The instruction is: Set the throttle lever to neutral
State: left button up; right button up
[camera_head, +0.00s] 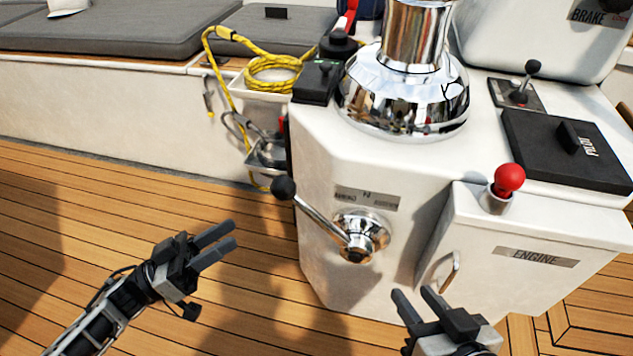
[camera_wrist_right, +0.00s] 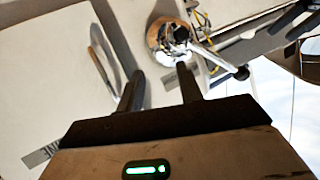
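The throttle lever (camera_head: 318,220) is a chrome arm with a black ball knob (camera_head: 284,188), on a round chrome hub on the white pedestal's front face. It points up and to the left, away from the N mark on the label plate (camera_head: 367,198) above the hub. The lever also shows in the right wrist view (camera_wrist_right: 212,54). My left gripper (camera_head: 230,240) is open and empty, left of the lever and apart from it. My right gripper (camera_head: 412,297) is open and empty, below and right of the hub; its two fingers also show in the right wrist view (camera_wrist_right: 160,88).
The ENGINE box (camera_head: 535,230) with a metal handle (camera_head: 449,272) and a red knob (camera_head: 509,179) stands right of the hub. A large chrome winch (camera_head: 404,90) sits on top of the pedestal. Yellow rope (camera_head: 270,68) lies behind left. The wooden deck at left is clear.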

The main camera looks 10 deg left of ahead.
aim_at(298, 194)
pick_arm(q)
jog(key=shift+g+h, duration=0.3)
jog(key=shift+g, duration=0.2)
jog(key=b+x, duration=0.1)
jog(key=x, duration=1.3)
jog(key=shift+w+d, duration=0.1)
jog(key=shift+d, duration=0.15)
jog(key=shift+w+d+r, duration=0.2)
jog(key=shift+w+d, duration=0.05)
jog(key=shift+d, duration=0.15)
pick_arm(e)
jog(key=shift+w+a+r+t+y, duration=0.15)
jog(key=shift+a+r+t+y, duration=0.1)
jog(key=shift+r+t+y, duration=0.2)
jog(key=shift+r, duration=0.1)
pick_arm(q)
grip_shut()
jog(key=shift+w, duration=0.1)
jog(key=shift+r, duration=0.1)
